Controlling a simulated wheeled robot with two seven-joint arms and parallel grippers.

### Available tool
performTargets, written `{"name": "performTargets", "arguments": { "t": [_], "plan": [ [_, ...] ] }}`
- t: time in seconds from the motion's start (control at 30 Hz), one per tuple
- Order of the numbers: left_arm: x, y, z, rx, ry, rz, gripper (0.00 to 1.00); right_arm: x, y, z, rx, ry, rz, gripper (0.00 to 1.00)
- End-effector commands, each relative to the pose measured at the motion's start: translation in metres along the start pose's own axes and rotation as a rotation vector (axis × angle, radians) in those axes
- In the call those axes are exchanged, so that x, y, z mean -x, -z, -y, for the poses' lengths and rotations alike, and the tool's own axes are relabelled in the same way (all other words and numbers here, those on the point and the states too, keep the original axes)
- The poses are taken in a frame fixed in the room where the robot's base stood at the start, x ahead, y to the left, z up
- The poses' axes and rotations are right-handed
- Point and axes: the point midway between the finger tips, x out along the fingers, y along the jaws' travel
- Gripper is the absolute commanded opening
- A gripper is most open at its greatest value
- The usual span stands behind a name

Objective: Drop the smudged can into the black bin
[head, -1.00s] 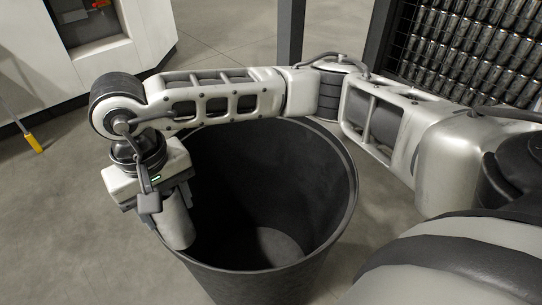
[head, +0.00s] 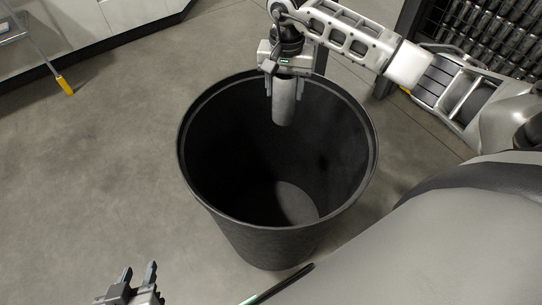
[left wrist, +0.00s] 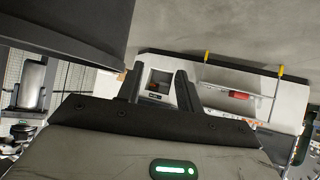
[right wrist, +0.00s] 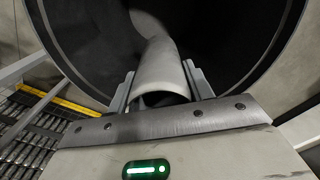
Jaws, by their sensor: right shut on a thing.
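The grey metal can (head: 284,104) hangs from my right gripper (head: 284,86) over the far part of the black bin's mouth. My right gripper is shut on the can, which also shows between its fingers in the right wrist view (right wrist: 160,68), above the dark bin interior. I cannot make out a smudge. The black bin (head: 270,240) stands upright on the floor, open at the top; a pale round patch shows at its bottom. My left gripper (head: 140,276) is low at the left, outside the bin, with its fingers apart and empty; they also show in the left wrist view (left wrist: 157,90).
A rack of many cans (head: 490,35) stands at the far right. A white cabinet (head: 110,15) is at the far left, with a yellow-tipped post (head: 65,86) near it. The concrete floor (head: 110,150) left of the bin is clear.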

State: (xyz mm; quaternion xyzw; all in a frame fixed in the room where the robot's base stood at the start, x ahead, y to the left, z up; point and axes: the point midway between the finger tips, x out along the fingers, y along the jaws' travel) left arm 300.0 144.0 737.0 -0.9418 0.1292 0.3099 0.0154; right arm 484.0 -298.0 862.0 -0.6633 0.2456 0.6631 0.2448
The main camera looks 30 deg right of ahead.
Motion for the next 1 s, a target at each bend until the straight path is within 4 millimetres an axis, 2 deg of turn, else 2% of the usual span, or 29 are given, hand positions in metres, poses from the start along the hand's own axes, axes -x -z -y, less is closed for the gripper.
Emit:
{"name": "performTargets", "arguments": {
  "t": [0.03,0.33,0.7,0.73,0.8,1.0],
  "plan": [
    [-0.003,-0.003,0.000,0.002,-0.002,-0.004,0.36,-0.009,-0.001,0.000,0.001,0.000,0.001,0.30],
    [-0.009,-0.001,-0.003,0.031,-0.016,-0.039,0.36,-0.043,-0.001,0.001,0.001,0.001,0.002,0.30],
    [-0.006,0.001,-0.005,0.052,-0.018,-0.044,0.36,-0.048,-0.001,0.001,0.002,0.001,0.000,0.30],
    [-0.006,0.001,-0.005,0.052,-0.018,-0.044,0.36,-0.048,-0.001,0.001,0.002,0.001,0.000,0.59],
    [-0.006,0.001,-0.005,0.052,-0.018,-0.044,0.36,-0.048,-0.001,0.001,0.002,0.001,0.000,0.77],
    [-0.007,-0.001,-0.005,0.052,-0.017,-0.041,0.36,-0.048,-0.001,0.001,0.002,0.001,0.000,0.77]
  ]
}}
